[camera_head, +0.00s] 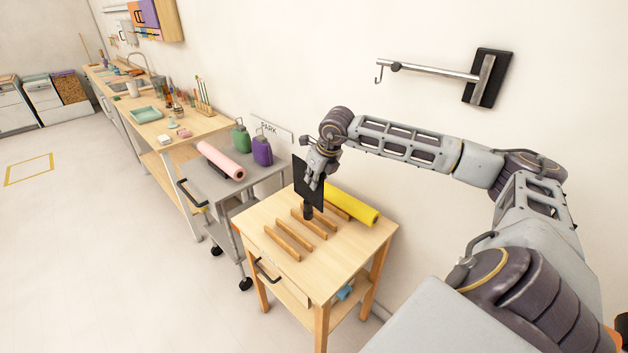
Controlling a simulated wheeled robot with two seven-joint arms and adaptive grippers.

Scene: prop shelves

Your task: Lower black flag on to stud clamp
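The black flag (301,178) is a flat dark panel held upright over the wooden side table. My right gripper (315,184) points down at the flag's right part, with its fingers closed against it. A small dark upright cylinder (308,212), which looks like the stud clamp, stands among the wooden slats directly below the flag. The flag's lower edge meets or nearly meets its top; I cannot tell whether they touch. The far side of the grip is hidden. My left gripper is out of view.
The wooden table (262,213) carries several raised slats (288,241) and a yellow roll (352,205) close to the flag's right. A grey cart (215,190) with a pink roll (221,160) and bottles stands to the left. A hooked metal arm (430,70) juts from the wall above.

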